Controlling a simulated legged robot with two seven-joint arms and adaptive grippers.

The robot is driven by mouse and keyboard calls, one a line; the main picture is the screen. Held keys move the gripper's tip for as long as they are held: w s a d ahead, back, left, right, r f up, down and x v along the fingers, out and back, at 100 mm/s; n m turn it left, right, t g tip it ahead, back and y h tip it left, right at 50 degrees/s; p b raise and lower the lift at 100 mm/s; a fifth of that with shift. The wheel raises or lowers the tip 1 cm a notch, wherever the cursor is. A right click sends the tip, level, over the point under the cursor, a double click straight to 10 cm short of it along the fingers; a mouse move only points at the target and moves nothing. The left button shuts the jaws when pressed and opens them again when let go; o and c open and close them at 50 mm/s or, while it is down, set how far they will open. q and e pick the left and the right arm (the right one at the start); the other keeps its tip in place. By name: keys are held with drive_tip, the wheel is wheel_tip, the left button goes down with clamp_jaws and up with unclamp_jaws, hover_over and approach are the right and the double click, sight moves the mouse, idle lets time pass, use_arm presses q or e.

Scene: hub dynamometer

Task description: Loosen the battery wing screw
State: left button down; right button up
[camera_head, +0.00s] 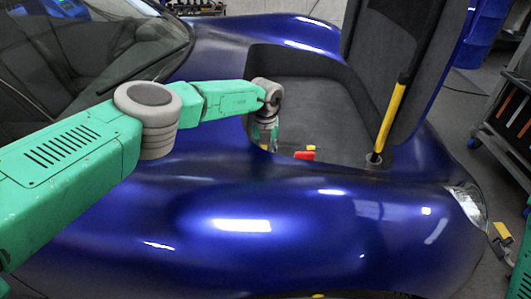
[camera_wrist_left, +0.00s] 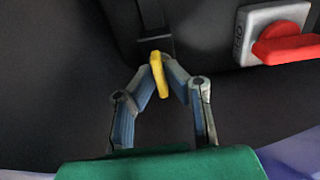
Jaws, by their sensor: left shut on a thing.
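The yellow wing screw (camera_wrist_left: 159,74) stands at the foot of a narrow dark strap or bar (camera_wrist_left: 153,25) in the left wrist view. My left gripper (camera_wrist_left: 163,68) is shut on it, with its fingertips meeting at the upper part of the wing. In the head view my left gripper (camera_head: 265,142) reaches down into the car's open front compartment (camera_head: 305,100), and its tips are partly hidden by the blue bodywork. The battery itself cannot be clearly made out. My right gripper is not in view.
A red rotary switch (camera_wrist_left: 285,43) on a grey base (camera_wrist_left: 258,22) sits right of the screw; its red part also shows in the head view (camera_head: 304,155). A yellow and black strut (camera_head: 389,115) stands at the compartment's right. The blue fender (camera_head: 250,200) lies below my left arm.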

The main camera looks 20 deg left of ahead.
use_arm(q)
drive_tip(key=shift+w+r, duration=0.25)
drive_tip(key=shift+w, duration=0.05)
drive_tip(key=c, duration=1.7)
unclamp_jaws()
drive_tip(key=shift+f, duration=0.2)
drive_tip(key=shift+s+r, duration=0.1)
drive_tip(key=shift+r, duration=0.25)
wheel_tip(320, 180, up, 11)
drive_tip(key=shift+r, duration=0.1)
